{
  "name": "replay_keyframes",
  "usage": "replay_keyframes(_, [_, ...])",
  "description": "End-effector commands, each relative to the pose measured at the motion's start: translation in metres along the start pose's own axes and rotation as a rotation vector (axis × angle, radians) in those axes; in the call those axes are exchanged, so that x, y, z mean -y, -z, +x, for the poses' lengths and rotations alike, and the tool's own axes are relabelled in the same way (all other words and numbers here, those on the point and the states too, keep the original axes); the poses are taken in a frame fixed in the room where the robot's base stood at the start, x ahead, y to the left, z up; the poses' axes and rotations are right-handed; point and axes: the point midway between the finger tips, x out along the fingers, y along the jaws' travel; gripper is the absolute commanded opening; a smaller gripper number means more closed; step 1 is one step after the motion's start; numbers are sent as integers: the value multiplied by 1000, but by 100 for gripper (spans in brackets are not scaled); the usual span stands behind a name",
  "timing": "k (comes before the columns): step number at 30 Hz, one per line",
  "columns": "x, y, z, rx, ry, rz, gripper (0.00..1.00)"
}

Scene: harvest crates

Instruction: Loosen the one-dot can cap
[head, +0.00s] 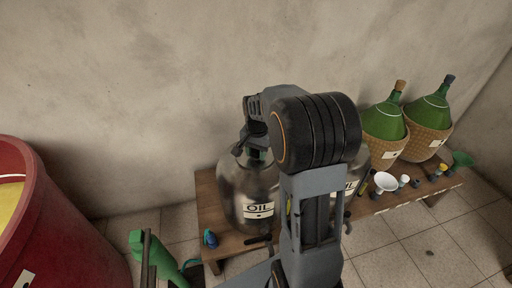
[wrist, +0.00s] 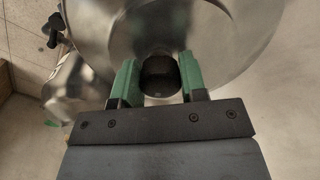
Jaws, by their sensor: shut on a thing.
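A steel can (head: 246,190) with an "OIL" label (head: 259,210) stands on the low wooden bench; the label seems to carry one small dot below the word. My gripper (head: 254,153) points down over its neck. In the wrist view the green-padded fingers of my gripper (wrist: 159,80) are shut on the dark round cap (wrist: 160,76), one on each side. The shiny top of the can (wrist: 225,40) spreads around it. In the head view the cap is mostly hidden by my gripper. A second oil can (head: 350,188) is largely hidden behind my arm.
Two green wicker-covered demijohns (head: 385,120) stand at the bench's right, with a white funnel (head: 386,181) and small stoppers before them. A wooden bench (head: 210,192) sits against the wall. A red tub (head: 60,230) fills the left. A green object (head: 155,252) is at lower left.

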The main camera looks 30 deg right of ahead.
Motion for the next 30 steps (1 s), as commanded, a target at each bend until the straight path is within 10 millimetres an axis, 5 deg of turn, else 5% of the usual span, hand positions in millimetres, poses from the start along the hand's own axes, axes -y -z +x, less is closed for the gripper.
replay_keyframes(30, [-1, 0, -1, 1, 0, -933, 16])
